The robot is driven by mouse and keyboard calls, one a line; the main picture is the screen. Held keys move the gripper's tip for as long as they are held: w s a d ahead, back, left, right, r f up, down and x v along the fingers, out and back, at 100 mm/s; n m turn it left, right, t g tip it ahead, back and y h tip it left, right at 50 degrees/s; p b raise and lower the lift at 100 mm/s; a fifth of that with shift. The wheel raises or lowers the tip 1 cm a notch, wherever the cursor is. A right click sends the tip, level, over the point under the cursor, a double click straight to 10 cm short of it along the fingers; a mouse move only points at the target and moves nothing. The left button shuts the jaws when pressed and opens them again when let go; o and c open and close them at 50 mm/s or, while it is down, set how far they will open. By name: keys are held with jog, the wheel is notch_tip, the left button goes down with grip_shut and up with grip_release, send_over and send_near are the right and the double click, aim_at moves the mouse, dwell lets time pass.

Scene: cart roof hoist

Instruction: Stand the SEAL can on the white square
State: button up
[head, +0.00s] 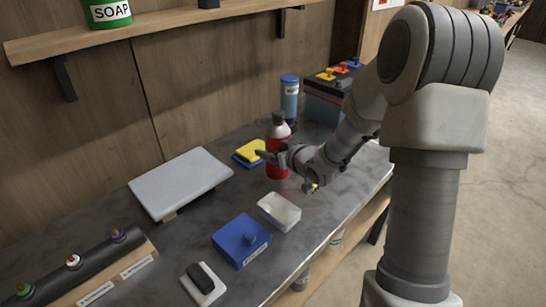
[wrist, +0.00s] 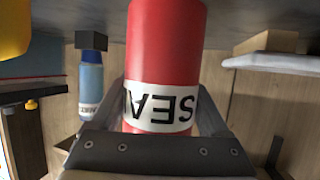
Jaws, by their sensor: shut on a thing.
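The SEAL can (head: 277,165) is red with a grey-white top and stands upright over the bench. I cannot tell whether the can's base touches the bench. A large whitish slab (head: 181,183) lies left of the can, raised on a wooden block. A small white square piece (head: 212,294) with a black grip is at the front. I cannot tell which is the white square.
A yellow-and-blue block (head: 248,153) lies just left of the can. A white tub (head: 279,211) and a blue box (head: 241,240) stand in front. A blue bottle (head: 289,100) and a dark box with coloured knobs (head: 325,105) stand behind.

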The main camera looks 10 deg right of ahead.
jog(key=shift+f, duration=0.55)
jog(key=shift+f, duration=0.2)
jog(key=o, duration=1.6)
